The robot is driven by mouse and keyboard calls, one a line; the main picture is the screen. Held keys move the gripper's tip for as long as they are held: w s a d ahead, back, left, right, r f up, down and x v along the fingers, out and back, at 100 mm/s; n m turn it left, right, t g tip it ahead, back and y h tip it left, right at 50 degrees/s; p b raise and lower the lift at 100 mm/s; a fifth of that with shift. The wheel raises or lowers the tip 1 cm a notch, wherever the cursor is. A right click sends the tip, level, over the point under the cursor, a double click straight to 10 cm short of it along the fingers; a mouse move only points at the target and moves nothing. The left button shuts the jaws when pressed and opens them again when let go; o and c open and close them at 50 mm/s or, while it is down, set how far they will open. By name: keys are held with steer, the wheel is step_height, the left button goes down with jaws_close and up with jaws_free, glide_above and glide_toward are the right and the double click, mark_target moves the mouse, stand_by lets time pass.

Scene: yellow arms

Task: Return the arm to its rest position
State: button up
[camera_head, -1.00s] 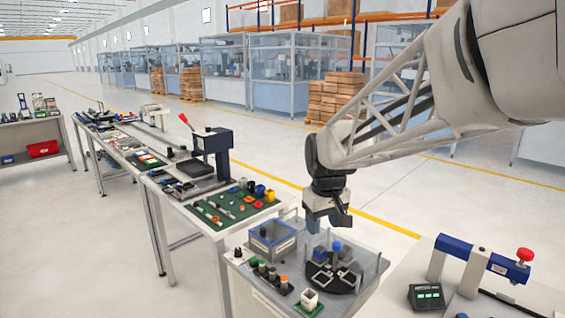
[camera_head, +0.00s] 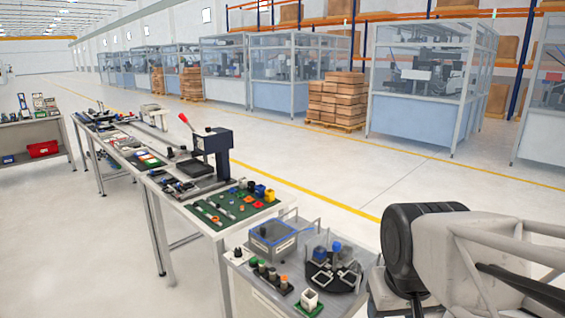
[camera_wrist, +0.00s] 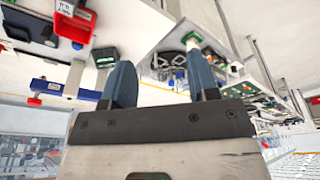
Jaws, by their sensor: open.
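My gripper (camera_wrist: 163,85) shows in the wrist view with its two dark blue fingers apart and nothing between them. Beyond the fingers, the benches and floor appear upside down and tilted. In the head view only part of my arm shows at the lower right, with a black rounded joint and a pale lattice link. My gripper is not visible in the head view.
A grey bench (camera_head: 240,283) at lower centre carries a blue-rimmed bin (camera_head: 272,238) and a black round fixture (camera_head: 332,272). My arm hides the area to its right. Another bench with a green mat (camera_head: 232,207) and a lever press (camera_head: 210,150) extends behind it. Open floor (camera_head: 330,175) lies beyond.

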steer(key=shift+s+d+f+m, duration=0.15)
steer(key=shift+s+f, duration=0.15)
steer(key=shift+s, duration=0.5)
steer(key=shift+s+d+f+m, duration=0.15)
steer(key=shift+s+f, duration=0.15)
steer(key=shift+s, duration=0.5)
steer(key=shift+o, duration=0.2)
steer(key=shift+w, duration=0.1)
